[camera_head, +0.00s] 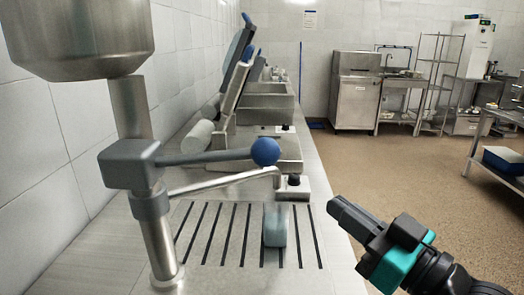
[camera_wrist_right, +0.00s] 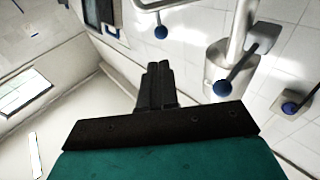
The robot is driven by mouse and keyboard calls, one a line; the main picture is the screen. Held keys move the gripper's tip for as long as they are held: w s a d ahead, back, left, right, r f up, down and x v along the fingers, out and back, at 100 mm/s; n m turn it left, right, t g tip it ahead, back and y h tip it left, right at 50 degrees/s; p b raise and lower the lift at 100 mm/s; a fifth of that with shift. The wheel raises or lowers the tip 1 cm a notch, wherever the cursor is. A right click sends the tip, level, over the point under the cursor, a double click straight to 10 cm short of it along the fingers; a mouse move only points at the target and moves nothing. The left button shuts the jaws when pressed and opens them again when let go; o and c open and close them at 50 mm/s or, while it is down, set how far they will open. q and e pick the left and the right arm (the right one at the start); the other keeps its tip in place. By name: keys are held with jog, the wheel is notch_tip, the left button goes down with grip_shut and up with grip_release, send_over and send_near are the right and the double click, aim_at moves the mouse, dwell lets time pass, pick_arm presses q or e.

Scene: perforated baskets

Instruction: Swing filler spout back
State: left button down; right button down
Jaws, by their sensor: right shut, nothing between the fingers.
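The filler spout (camera_head: 220,183) is a thin bent metal pipe. A steel hopper (camera_head: 80,35) sits on top. A pale bluish container (camera_head: 275,226) stands on the slots near the spout tip. My right gripper (camera_head: 336,205) is shut and empty, right of the container and apart from the spout. It also shows in the wrist view (camera_wrist_right: 158,75). My left gripper is out of view.
Behind the filler, machines with raised lids (camera_head: 235,75) and a steel basin (camera_head: 265,105) line the bench. A small block with a black knob (camera_head: 293,185) sits just beyond the drain plate. The tiled wall is close on the left; open floor (camera_head: 400,180) lies right.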

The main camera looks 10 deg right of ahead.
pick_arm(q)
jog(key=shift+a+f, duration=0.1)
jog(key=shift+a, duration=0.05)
pick_arm(e)
jog(key=shift+w+a+r, duration=0.15)
jog(key=shift+w+r, duration=0.05)
jog(key=shift+w, duration=0.1)
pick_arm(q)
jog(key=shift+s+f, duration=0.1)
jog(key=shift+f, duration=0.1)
